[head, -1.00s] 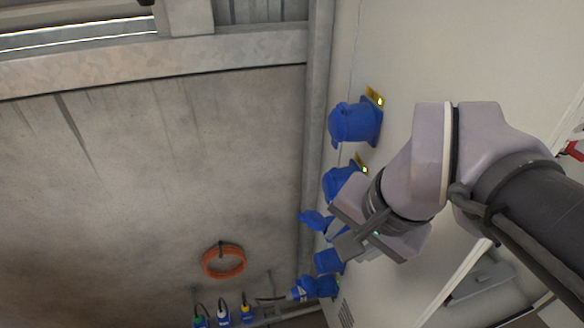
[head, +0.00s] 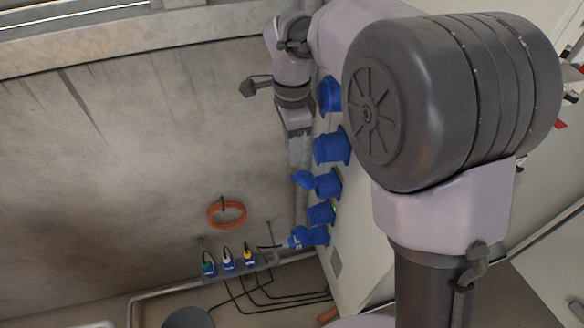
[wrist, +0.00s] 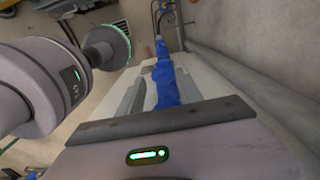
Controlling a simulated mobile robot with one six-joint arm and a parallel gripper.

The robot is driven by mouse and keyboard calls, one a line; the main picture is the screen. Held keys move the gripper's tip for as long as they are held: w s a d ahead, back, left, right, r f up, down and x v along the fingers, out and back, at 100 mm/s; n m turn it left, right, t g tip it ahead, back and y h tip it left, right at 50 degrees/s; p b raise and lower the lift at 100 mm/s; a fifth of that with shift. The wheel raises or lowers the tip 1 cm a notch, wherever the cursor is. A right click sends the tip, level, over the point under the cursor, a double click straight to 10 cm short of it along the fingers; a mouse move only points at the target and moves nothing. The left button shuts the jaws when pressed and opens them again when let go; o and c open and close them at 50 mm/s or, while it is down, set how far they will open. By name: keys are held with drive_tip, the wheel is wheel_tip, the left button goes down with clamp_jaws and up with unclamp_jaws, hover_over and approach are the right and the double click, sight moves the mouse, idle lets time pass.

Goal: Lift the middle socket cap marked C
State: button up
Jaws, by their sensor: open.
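Several blue sockets stand in a column on the pale cabinet wall in the head view. The middle socket (head: 329,184) has its blue cap (head: 302,180) sticking out to the left, swung away from its body. The letter C is not readable. My gripper (head: 299,155) points down, left of the column and just above that cap in the picture; contact cannot be told. In the wrist view my gripper (wrist: 160,85) has its grey fingers apart, with the blue sockets (wrist: 166,88) in line beyond and between them. Single sockets are hard to tell apart there.
Other sockets sit above (head: 332,147) and below (head: 321,214); the lowest has a plug (head: 299,238) in it. An orange hose coil (head: 227,214) hangs on the concrete wall. A rack of plugs (head: 228,260) with cables stands below. The wall's left side is clear.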

sight(292, 177)
wheel_tip(292, 177, down, 9)
drive_tip(key=shift+r+b, duration=0.1)
drive_tip(key=shift+b, duration=0.8)
clamp_jaws()
idle(0.6)
